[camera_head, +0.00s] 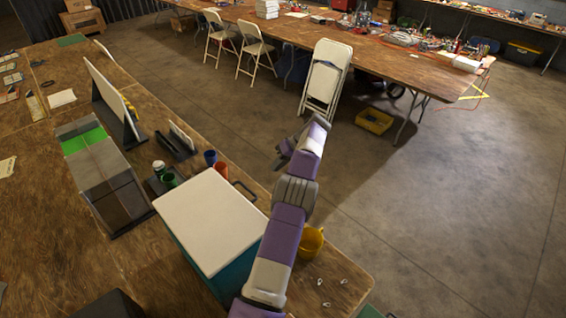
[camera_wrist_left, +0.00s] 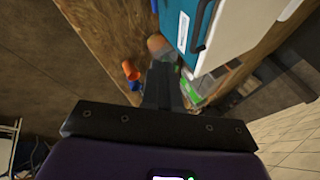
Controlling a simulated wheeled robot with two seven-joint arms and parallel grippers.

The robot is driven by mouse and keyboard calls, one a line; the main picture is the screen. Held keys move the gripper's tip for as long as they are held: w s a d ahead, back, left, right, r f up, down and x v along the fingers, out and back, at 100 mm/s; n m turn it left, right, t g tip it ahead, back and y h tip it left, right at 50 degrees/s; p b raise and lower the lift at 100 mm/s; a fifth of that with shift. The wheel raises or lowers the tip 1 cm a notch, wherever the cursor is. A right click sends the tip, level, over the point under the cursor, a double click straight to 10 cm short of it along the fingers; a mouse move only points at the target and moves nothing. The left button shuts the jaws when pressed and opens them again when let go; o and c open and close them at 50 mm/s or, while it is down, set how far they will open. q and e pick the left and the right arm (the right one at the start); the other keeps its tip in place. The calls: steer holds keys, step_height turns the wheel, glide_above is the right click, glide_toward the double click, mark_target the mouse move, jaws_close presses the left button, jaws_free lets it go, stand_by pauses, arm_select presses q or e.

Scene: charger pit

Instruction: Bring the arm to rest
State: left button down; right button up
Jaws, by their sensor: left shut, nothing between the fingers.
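My left arm, purple and white, comes in from the bottom of the head view and reaches up past the right side of the white-lidded teal box (camera_head: 212,215). Its left gripper (camera_head: 282,156) is at the arm's far end, around the table's right edge, and appears raised over the floor. In the left wrist view the dark fingers (camera_wrist_left: 162,86) are together, with nothing between them. My right arm and gripper are not in view.
The wooden table (camera_head: 80,255) holds cups, a dark stand (camera_head: 177,142) and a grey board with a green patch (camera_head: 97,165). A yellow bucket (camera_head: 311,241) stands close beside my arm. Open floor (camera_head: 440,210) lies to the right; a folding chair (camera_head: 325,78) stands beyond.

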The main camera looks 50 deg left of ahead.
arm_select(q)
steer(key=shift+w+d+r+p, duration=0.2)
steer(key=shift+w+d+p, duration=0.05)
steer(key=shift+w+p, duration=0.45)
steer(key=shift+w+d, duration=0.1)
steer(key=shift+w, duration=0.05)
